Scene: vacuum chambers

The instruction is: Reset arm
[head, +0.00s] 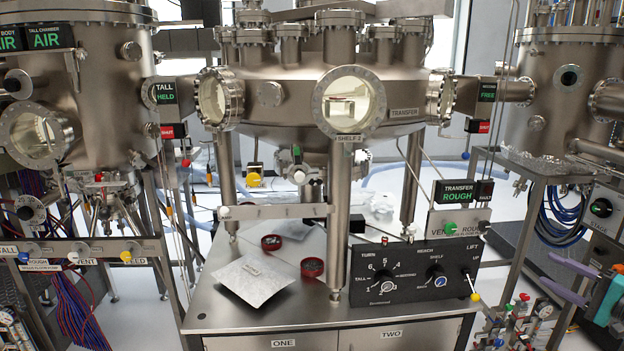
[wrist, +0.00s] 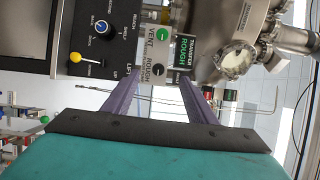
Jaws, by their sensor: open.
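My gripper (head: 560,270) shows at the right edge of the head view, with purple fingers and a teal body partly cut off by the frame. In the wrist view my gripper (wrist: 160,82) has its two purple fingers spread apart, with nothing held between them. Beyond the fingers in that view are the green-lit TRANSFER ROUGH display (wrist: 187,52) and the VENT/ROUGH switch plate (wrist: 158,55). The rest of my arm is mostly out of view.
The black control panel (head: 412,271) with knobs and a yellow-tipped lever stands on the steel cabinet (head: 330,325), left of my gripper. A white packet (head: 252,281) and red round dishes lie there. The transfer chamber (head: 290,100) stands behind. Blue hoses (head: 562,217) hang near my gripper.

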